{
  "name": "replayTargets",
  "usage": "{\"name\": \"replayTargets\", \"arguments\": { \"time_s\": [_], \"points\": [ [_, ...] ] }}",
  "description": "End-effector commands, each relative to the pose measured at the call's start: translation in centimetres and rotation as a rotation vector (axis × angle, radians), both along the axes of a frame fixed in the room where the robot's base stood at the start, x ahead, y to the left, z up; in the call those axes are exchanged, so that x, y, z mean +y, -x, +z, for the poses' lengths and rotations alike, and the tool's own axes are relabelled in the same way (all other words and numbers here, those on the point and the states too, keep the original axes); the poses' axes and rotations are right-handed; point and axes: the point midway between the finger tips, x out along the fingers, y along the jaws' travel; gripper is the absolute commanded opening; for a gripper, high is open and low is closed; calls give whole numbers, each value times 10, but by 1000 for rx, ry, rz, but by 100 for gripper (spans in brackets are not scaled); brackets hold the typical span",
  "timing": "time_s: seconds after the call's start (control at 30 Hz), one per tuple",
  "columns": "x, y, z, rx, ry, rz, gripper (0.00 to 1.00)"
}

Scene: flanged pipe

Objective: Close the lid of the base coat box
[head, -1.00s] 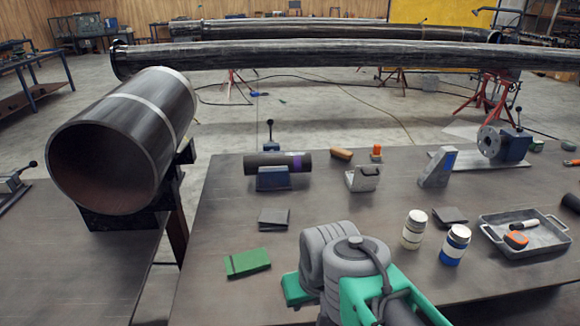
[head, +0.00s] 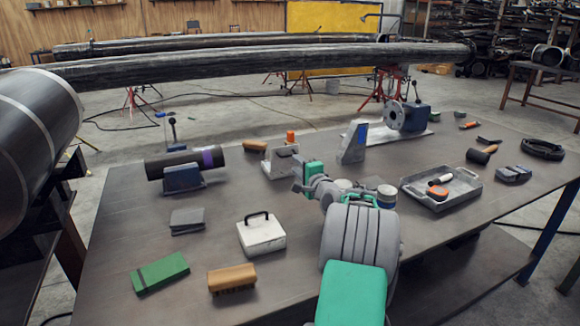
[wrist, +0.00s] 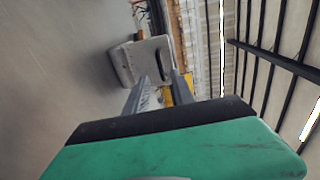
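A small grey box-like piece (head: 283,165) with a raised plate stands mid-table; I take it for the base coat box, but no label is readable. A grey box with a darker panel, apparently the same piece, shows beyond my fingers in the wrist view (wrist: 128,62). My gripper (head: 298,187) is just in front of it, to the right. In the wrist view (wrist: 165,92) the two fingers are a little apart with background between them, and nothing is held. Whether a finger touches the box cannot be told.
A white box with a black handle (head: 261,236), a brush (head: 232,279) and a green box (head: 160,273) lie nearer. A dark pipe piece (head: 165,164) on a blue stand is left. Jars (head: 386,196), partly behind my arm, and a tray (head: 462,188) are right.

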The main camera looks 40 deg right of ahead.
Motion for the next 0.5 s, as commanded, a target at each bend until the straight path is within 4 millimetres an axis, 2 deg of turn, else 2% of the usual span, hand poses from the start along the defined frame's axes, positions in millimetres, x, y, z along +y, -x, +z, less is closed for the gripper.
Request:
{"name": "replayTargets", "arguments": {
  "time_s": [0.2,0.3,0.5],
  "points": [
    [-12,-41,-1,3,4,0,30],
    [-16,-55,-1,5,4,0,30],
    [-19,-65,-1,5,5,-2,30]
  ]
}}
